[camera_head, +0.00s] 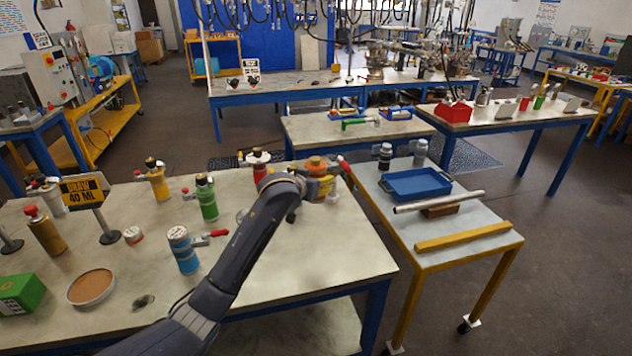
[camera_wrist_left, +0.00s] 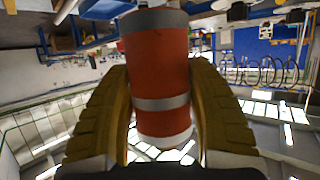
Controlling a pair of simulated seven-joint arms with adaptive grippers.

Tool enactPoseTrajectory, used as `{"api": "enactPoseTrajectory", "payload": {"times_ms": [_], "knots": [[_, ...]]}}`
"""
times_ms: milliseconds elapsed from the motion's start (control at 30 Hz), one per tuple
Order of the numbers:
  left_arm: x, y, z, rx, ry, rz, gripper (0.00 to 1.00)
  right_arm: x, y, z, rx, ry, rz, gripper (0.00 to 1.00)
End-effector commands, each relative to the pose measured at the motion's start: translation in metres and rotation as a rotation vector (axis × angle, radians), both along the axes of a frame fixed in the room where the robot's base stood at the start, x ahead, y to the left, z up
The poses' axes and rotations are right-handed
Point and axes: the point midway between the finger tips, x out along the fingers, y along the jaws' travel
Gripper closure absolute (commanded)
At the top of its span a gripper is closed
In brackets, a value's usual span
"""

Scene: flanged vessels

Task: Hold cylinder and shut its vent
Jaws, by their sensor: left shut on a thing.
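My left gripper (camera_head: 320,188) is shut on an orange-red cylinder (camera_head: 316,164) near the right end of the big table. In the left wrist view the cylinder (camera_wrist_left: 160,75) stands between the yellow finger pads (camera_wrist_left: 160,110), with grey bands around its body. A red lever (camera_head: 345,166) shows at its right side in the head view. My gripper and arm hide its lower part, and I cannot tell whether it touches the table. The vent's state is too small to tell. My right gripper is not in view.
Other vessels stand on the table (camera_head: 300,270): red (camera_head: 259,167), green (camera_head: 207,203), yellow (camera_head: 158,184), blue (camera_head: 184,252) and gold (camera_head: 46,235). A "DRAW 40 ML" sign (camera_head: 83,191) stands at left. A side table holds a blue tray (camera_head: 415,186). The front right tabletop is clear.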

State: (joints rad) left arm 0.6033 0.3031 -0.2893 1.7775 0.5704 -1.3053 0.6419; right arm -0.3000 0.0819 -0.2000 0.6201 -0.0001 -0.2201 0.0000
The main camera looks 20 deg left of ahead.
Motion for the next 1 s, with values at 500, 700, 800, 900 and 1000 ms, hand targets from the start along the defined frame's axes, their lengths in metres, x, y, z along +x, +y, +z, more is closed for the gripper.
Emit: {"api": "enactPoseTrajectory", "payload": {"times_ms": [500,700,800,900,1000], "knots": [[-0.012,0.004,-0.123,0.001,0.004,0.02,0.92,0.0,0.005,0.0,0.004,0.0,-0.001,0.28],[-0.011,0.005,-0.166,0.0,0.001,0.021,0.92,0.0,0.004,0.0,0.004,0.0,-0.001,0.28],[-0.006,0.004,-0.175,0.0,-0.002,0.015,0.92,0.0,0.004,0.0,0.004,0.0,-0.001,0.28],[0.0,0.003,-0.172,0.0,-0.004,0.007,0.92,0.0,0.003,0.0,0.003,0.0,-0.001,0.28],[0.001,0.001,-0.169,0.0,-0.004,0.0,0.92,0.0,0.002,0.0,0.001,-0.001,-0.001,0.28]]}}
